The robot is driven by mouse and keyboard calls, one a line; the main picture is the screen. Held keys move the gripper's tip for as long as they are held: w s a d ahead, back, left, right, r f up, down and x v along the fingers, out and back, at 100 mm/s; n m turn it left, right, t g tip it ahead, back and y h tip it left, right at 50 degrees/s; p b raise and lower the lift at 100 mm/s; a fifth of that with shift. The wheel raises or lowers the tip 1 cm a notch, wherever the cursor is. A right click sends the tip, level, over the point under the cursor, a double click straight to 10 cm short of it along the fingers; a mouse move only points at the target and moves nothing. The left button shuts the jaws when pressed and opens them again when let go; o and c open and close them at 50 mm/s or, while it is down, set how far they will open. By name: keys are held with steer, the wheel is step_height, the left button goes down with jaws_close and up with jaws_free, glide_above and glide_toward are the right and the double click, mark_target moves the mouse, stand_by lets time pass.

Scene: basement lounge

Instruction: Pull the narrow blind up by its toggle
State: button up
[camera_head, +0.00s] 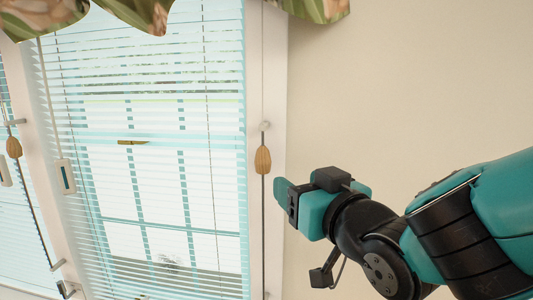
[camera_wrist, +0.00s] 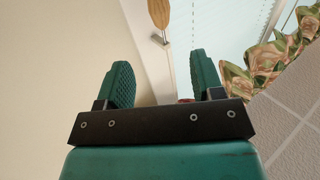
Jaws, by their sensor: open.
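A wooden toggle (camera_head: 263,160) hangs on a thin cord against the white window frame, right of the slatted blind (camera_head: 150,190), which is lowered. A second wooden toggle (camera_head: 13,147) hangs at the far left, beside another lowered blind (camera_head: 18,235), cut by the picture edge. I cannot tell which blind is the narrow one. My gripper (camera_head: 283,192) is open and empty, just right of and below the nearer toggle in the head view. In the wrist view a toggle (camera_wrist: 158,12) lies beyond the open fingers of my gripper (camera_wrist: 163,78), apart from them.
A small metal cord fitting (camera_head: 265,126) sits above the nearer toggle. A leafy patterned valance (camera_head: 130,10) hangs along the top and also shows in the wrist view (camera_wrist: 265,65). The plain wall (camera_head: 400,80) right of the window is clear. Ceiling tiles (camera_wrist: 295,120) show at the wrist view's right.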

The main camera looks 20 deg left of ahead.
mark_target(267, 161)
steer(key=p+x, duration=0.6)
steer(key=x, duration=0.7)
steer(key=shift+w+a+r, duration=0.1)
steer(key=shift+w+a, duration=0.1)
steer(key=shift+w, duration=0.05)
steer(key=shift+w+a, duration=0.35)
jaws_close()
